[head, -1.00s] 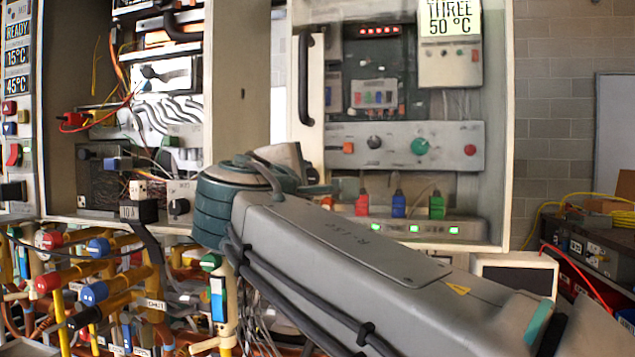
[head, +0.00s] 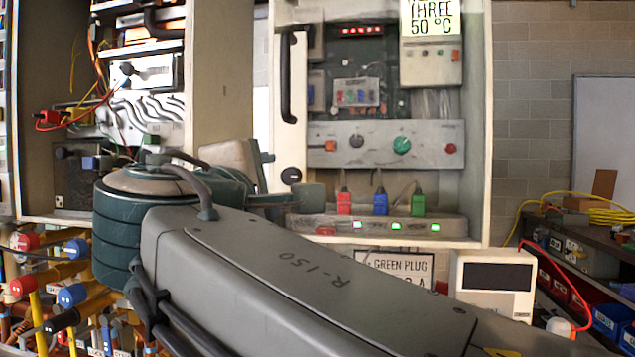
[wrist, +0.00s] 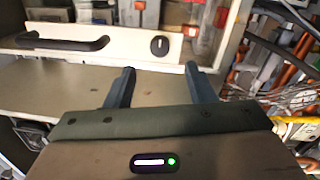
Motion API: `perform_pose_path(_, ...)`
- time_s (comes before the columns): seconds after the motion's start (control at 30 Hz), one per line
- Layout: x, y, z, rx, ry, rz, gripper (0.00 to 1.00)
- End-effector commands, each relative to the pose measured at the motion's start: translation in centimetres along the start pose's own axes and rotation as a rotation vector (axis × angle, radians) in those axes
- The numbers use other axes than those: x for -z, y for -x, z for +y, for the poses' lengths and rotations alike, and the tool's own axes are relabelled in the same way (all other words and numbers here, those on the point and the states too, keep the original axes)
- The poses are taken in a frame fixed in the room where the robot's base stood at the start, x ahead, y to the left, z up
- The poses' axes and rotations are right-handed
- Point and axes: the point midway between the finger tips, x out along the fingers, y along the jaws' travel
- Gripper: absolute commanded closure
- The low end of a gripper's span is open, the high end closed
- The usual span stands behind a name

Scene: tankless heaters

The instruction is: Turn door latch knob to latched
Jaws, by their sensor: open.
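The door latch knob (head: 291,175) is a small round black knob on the pale door edge strip, below a long black door handle (head: 287,78). In the wrist view the knob (wrist: 159,47) sits on the white strip, beyond and roughly between my fingertips, with a pale slot mark on its face. My gripper (wrist: 160,70) is open and empty, its two dark fingers pointing toward the strip. The fingers look apart from the knob; the exact gap is hard to judge. In the head view my arm hides part of the area left of the knob.
The open cabinet (head: 480,120) holds a control panel (head: 430,143) with a green knob, and red, blue and green plugs below. Pipes with coloured valve handles (head: 72,295) crowd the lower left. In the wrist view, wiring and pipes lie right of the strip.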

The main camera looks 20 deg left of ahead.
Motion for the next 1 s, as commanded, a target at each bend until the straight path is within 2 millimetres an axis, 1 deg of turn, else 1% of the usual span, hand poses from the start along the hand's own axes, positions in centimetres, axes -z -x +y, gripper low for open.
perform_pose_path(0.03,0.0,1.2,0.0,-0.002,0.0,0.002,0.5)
perform_pose_path(0.1,0.0,2.6,0.0,-0.002,0.0,0.002,0.5)
perform_pose_path(0.2,0.0,4.2,0.0,-0.001,0.001,0.002,0.5)
perform_pose_path(0.33,0.0,5.5,0.0,-0.001,0.001,0.001,0.5)
perform_pose_path(0.5,0.0,6.0,0.0,0.0,0.001,-0.001,0.5)
perform_pose_path(0.73,-0.1,5.9,-0.1,0.002,0.001,-0.002,0.5)
perform_pose_path(0.83,-0.7,5.0,-0.8,0.035,0.0,-0.015,0.5)
perform_pose_path(0.87,-1.2,4.4,-1.4,0.057,-0.003,-0.025,0.5)
perform_pose_path(0.93,-2.9,2.8,-3.4,0.134,-0.014,-0.059,0.5)
perform_pose_path(0.97,-3.9,1.9,-4.5,0.178,-0.025,-0.078,0.5)
perform_pose_path(1.0,-5.5,0.8,-6.4,0.245,-0.045,-0.109,0.5)
